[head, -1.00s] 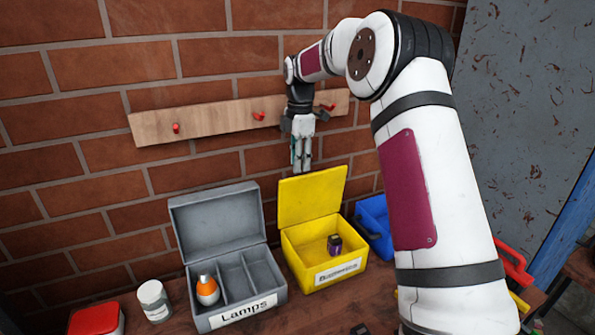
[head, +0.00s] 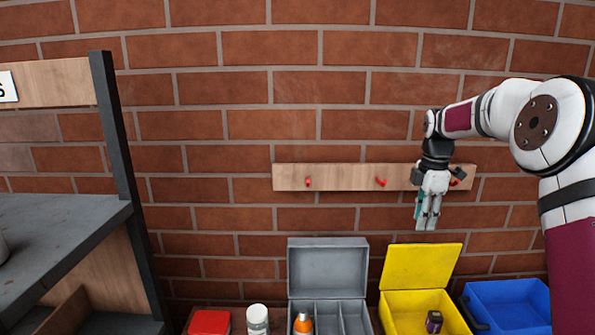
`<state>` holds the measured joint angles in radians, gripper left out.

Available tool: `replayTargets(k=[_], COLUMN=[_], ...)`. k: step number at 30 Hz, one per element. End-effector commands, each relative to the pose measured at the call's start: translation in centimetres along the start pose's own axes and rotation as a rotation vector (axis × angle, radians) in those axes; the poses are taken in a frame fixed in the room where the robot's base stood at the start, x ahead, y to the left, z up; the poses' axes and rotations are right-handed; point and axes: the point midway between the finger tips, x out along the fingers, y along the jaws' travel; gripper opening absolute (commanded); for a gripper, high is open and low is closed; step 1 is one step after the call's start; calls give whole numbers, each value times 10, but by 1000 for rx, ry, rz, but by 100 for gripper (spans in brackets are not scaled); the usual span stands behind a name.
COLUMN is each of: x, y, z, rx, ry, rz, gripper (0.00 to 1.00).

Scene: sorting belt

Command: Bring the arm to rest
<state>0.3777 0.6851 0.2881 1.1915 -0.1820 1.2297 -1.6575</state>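My gripper (head: 427,222) hangs fingers down in front of the brick wall, near the right end of the wooden peg rail, above the yellow box. Its fingers look close together, but it is too small to tell whether they are open or shut. I see nothing held in it. My arm reaches in from the right side of the picture.
A grey divided box (head: 328,262) holds an orange-and-white lamp (head: 303,323). A yellow box (head: 421,268) holds a dark battery-like item (head: 433,321). A blue bin (head: 508,304), white jar (head: 257,319) and red-lidded container (head: 209,322) flank them. A shelf (head: 60,222) stands left.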

Motion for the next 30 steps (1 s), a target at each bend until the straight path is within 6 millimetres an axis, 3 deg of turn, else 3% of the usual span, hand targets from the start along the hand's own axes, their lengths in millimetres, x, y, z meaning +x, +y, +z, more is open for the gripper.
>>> replayTargets(k=[9, 30], x=[-25, -37], y=[-20, -29], z=[0, 0], rx=[0, 0], ry=[0, 0], rz=[-1, -1], gripper=[30, 30])
